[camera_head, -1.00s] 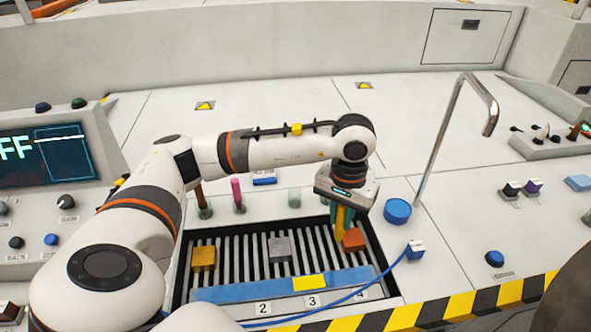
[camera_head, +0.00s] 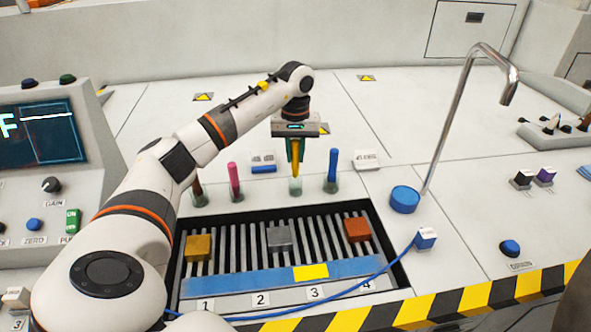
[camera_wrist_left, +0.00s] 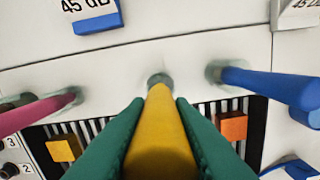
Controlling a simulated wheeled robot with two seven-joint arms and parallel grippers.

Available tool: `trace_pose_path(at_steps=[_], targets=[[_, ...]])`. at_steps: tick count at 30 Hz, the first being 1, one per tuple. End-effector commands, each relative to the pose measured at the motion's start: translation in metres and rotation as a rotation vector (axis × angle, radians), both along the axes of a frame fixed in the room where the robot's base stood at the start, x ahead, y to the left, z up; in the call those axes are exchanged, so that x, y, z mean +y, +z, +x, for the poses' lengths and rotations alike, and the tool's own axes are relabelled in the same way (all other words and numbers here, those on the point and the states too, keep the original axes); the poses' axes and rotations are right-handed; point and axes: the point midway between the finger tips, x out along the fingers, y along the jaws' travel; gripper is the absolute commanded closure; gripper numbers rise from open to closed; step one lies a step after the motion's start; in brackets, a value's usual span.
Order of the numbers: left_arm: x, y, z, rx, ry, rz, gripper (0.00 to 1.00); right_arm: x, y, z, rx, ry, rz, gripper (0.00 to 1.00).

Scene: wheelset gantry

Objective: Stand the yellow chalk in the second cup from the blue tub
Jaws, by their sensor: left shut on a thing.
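My left gripper (camera_head: 295,148) is shut on the yellow chalk (camera_head: 296,170), which points down, roughly upright. The chalk's lower end is at the mouth of a clear cup (camera_head: 295,189), the second from the blue tub (camera_head: 404,199); I cannot tell whether it is inside. In the left wrist view the green fingers flank the yellow chalk (camera_wrist_left: 160,140), and the cup (camera_wrist_left: 160,79) shows just past its tip. The cup nearest the tub holds a blue chalk (camera_head: 333,165). Farther left are cups with a pink chalk (camera_head: 234,178) and a brown one (camera_head: 197,188).
A slatted tray (camera_head: 220,240) with orange, grey and yellow blocks lies in front of the cups. A blue cable (camera_head: 385,268) crosses its front right corner. A bent metal pipe (camera_head: 455,125) rises behind the tub. The panel behind the cups is mostly clear.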

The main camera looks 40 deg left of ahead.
Motion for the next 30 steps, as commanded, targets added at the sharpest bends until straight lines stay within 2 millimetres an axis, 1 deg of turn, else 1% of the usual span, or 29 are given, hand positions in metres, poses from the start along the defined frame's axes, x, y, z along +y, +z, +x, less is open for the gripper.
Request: trace_pose_path(at_steps=[1, 7, 13, 24, 25, 28, 29, 30], targets=[[0.0, -0.007, 0.0, 0.001, -0.001, -0.001, 0.97, -0.001, 0.0, 0.0, 0.0, 0.001, -0.001, 0.46], [-0.001, -0.022, 0.0, 0.0, -0.002, -0.001, 0.97, -0.001, 0.0, 0.0, 0.0, 0.001, -0.001, 0.46], [-0.001, -0.049, 0.0, 0.001, 0.0, -0.001, 0.97, -0.001, 0.0, 0.0, 0.0, 0.001, -0.001, 0.46], [0.0, -0.055, 0.0, -0.001, -0.001, 0.0, 0.97, 0.0, -0.002, 0.001, -0.001, 0.001, -0.001, 0.46], [0.0, -0.055, 0.0, -0.002, -0.001, -0.001, 0.77, 0.0, -0.002, 0.001, -0.001, 0.001, 0.0, 0.46], [-0.001, -0.054, 0.0, -0.002, -0.001, -0.001, 0.61, 0.0, -0.001, 0.001, -0.001, 0.001, 0.0, 0.46], [-0.001, -0.054, 0.0, -0.002, -0.001, -0.001, 0.57, 0.0, -0.001, 0.001, -0.001, 0.001, 0.0, 0.46], [-0.001, -0.054, 0.0, -0.001, -0.001, 0.0, 0.57, 0.0, -0.001, 0.001, -0.001, 0.001, 0.0, 0.46]])
